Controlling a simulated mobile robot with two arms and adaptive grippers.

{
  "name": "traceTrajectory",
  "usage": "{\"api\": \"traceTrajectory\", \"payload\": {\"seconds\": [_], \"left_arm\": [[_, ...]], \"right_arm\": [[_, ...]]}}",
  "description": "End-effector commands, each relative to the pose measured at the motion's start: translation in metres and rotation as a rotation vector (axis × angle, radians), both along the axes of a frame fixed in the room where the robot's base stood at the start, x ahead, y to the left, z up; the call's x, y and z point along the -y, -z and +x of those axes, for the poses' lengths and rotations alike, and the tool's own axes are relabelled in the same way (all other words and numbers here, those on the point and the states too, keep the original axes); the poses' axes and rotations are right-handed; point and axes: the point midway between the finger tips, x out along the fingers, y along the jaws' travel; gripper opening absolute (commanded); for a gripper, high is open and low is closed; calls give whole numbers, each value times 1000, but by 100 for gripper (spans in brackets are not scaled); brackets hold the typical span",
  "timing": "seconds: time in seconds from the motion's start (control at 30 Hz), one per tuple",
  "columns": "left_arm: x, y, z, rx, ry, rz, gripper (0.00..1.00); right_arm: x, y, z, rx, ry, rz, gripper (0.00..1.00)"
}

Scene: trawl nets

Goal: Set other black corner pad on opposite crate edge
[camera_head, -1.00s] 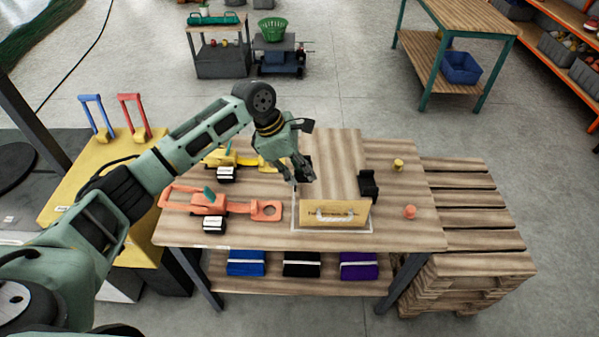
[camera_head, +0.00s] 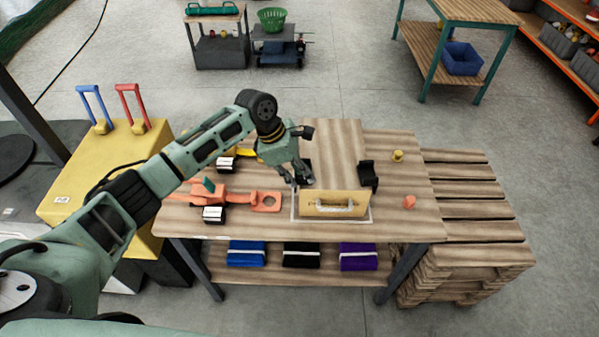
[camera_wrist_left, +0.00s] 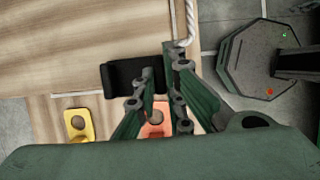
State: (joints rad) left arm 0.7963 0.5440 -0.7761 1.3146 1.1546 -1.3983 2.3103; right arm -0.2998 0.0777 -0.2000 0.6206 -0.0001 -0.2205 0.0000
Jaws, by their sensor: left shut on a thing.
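The wooden crate (camera_head: 318,203), with a rope handle on its front, stands inside a white outline on the table. One black corner pad (camera_head: 368,174) sits at the crate's right edge. My left gripper (camera_head: 303,178) is at the crate's left edge, shut on the other black corner pad (camera_wrist_left: 120,77). In the left wrist view the gripper (camera_wrist_left: 162,88) has its fingers at this pad, which lies along the crate's edge. I cannot tell whether the pad fully touches the crate. In the head view the gripper partly hides it. My right gripper is not in view.
An orange strap tool (camera_head: 266,202) lies left of the crate on the table (camera_head: 410,228). A yellow piece (camera_head: 397,156) and an orange piece (camera_head: 409,202) stand to the right. Stacked pallets (camera_head: 470,200) adjoin the table's right side. Folded bundles (camera_head: 301,254) lie on the lower shelf.

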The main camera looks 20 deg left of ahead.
Motion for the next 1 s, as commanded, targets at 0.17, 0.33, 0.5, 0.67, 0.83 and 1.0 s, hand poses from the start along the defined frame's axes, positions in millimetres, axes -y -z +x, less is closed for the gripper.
{"api": "traceTrajectory", "payload": {"seconds": [0.17, 0.33, 0.5, 0.67, 0.83, 1.0], "left_arm": [[0, 0, 0, 0, 0, 0, 23], [0, 0, 0, 0, 0, 0, 32], [0, 0, 0, -1, 0, 1, 32], [-3, -7, 0, 0, 0, 0, 32], [-14, -33, -3, 4, -1, 1, 32], [-27, -68, -7, 3, 0, 1, 32]], "right_arm": [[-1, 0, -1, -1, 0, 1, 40], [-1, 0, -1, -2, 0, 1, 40], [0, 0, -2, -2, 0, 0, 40], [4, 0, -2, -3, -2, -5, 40], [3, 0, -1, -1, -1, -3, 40], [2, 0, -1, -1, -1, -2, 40]]}}
